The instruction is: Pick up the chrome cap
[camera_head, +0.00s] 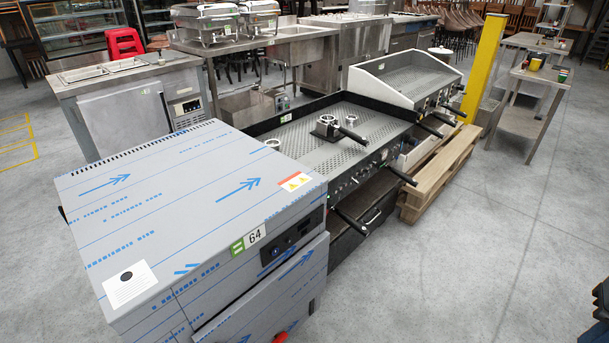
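I cannot single out a chrome cap for certain in the head view. A small shiny round piece (272,143) sits at the near left end of a coffee machine's perforated top (300,150). A portafilter-like piece with a black handle (328,128) lies on the same top, and another small round shiny piece (350,119) is beside it. My gripper is not in view.
A large grey box-shaped appliance (180,190) with blue arrow film and label 64 stands in front. A second machine (405,80), a wooden pallet (440,170), a yellow post (484,65) and a side table (530,115) stand beyond.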

